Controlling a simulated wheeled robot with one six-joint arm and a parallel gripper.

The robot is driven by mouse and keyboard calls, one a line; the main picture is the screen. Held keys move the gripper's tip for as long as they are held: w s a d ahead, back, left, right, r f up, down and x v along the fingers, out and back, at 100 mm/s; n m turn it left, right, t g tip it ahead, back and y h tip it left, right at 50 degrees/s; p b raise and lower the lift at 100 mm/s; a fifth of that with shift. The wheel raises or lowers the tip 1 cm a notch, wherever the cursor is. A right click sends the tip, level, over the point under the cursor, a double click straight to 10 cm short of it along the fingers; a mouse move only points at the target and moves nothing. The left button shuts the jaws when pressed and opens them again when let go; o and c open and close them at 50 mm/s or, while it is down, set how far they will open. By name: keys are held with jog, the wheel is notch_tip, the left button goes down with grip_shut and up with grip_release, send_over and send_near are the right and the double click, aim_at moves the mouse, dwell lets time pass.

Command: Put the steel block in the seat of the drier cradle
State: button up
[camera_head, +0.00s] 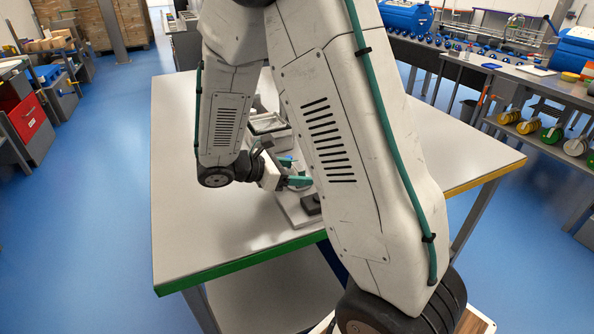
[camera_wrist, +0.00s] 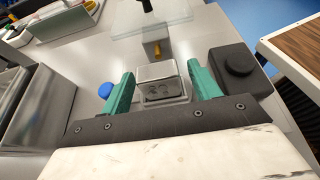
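My gripper (camera_wrist: 160,80) is open, its two teal fingers spread apart in the wrist view. It also shows low over the table in the head view (camera_head: 292,172). A silvery block-like piece (camera_wrist: 156,73) with dark marks on its near face lies between the fingers, with a gap on each side. It appears to be the steel block. A pale, shallow frame-like part shows at its near foot; I cannot tell whether this is the cradle's seat. In the head view my arm hides most of this area.
A black block with a round knob (camera_wrist: 238,68) stands close right of the right finger. A blue cap (camera_wrist: 105,90) lies left. A clear plate (camera_wrist: 150,20) and a yellow piece (camera_wrist: 157,49) are beyond. A metal bin (camera_wrist: 60,95) stands left. The table's left side (camera_head: 175,190) is clear.

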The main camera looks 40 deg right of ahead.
jog(key=shift+r, duration=0.2)
jog(key=v, duration=1.1)
jog(key=s+a+r+m+t+y, duration=0.1)
jog(key=s+r+m+y, duration=0.2)
jog(key=s, duration=0.4)
jog(key=s+a+r+m+t+y, duration=0.2)
jog(key=s+r+m+y, duration=0.1)
jog(key=s+m+y, duration=0.2)
jog(key=s+a+r+m+t+y, duration=0.1)
jog(key=s+r+m+y, duration=0.3)
jog(key=s, duration=0.6)
jog(key=m+t+y, duration=0.1)
jog(key=m, duration=0.1)
jog(key=shift+s+a+m, duration=0.25)
jog(key=shift+m, duration=0.15)
